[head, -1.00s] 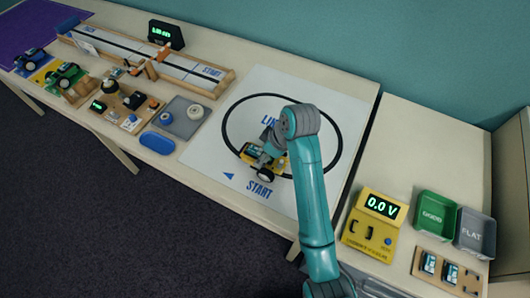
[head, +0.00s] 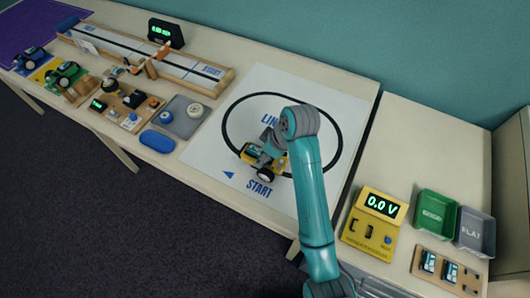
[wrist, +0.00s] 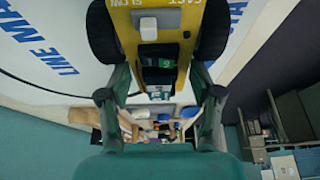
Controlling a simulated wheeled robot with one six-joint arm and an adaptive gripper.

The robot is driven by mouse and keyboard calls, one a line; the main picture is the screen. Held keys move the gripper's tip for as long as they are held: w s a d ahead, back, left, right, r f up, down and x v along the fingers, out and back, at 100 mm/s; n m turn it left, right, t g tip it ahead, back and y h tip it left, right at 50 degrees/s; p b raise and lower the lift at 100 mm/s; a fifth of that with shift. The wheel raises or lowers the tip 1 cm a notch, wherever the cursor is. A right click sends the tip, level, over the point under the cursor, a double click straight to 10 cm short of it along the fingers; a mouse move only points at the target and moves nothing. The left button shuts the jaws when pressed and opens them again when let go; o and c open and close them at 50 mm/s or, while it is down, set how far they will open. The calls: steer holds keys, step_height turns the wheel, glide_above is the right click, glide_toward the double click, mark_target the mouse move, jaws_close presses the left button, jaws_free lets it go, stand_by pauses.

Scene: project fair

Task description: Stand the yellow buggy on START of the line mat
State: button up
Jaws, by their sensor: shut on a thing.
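The yellow buggy (head: 278,164) is on or just above the white line mat (head: 215,160), at the near side of the black loop, above the printed word START (head: 259,189). My gripper (head: 265,152) is shut on the buggy; my arm hides part of it. In the wrist view the yellow buggy (wrist: 157,22) with its dark wheels sits between the fingers of my gripper (wrist: 155,80). I cannot tell whether its wheels touch the mat. A blue arrow (head: 229,175) is printed left of START.
A blue oval pad (head: 157,141) and a grey plate (head: 183,117) lie left of the mat. A yellow meter (head: 374,225) reading 0.0 V and green (head: 436,211) and grey (head: 475,231) bins stand at the right. The table's front edge is close below START.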

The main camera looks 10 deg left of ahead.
steer(key=shift+f, duration=0.35)
stand_by(0.7)
steer(key=o, duration=1.1)
steer(key=shift+c, duration=0.2)
steer(key=shift+d+r, duration=0.2)
steer(key=shift+r, duration=0.25)
steer(key=s+d, duration=0.1)
steer(key=d, duration=0.2)
steer(key=s+d, duration=0.2)
steer(key=d, duration=0.2)
steer(key=s+d, duration=0.1)
steer(key=d, duration=0.3)
steer(key=shift+s+d, duration=0.15)
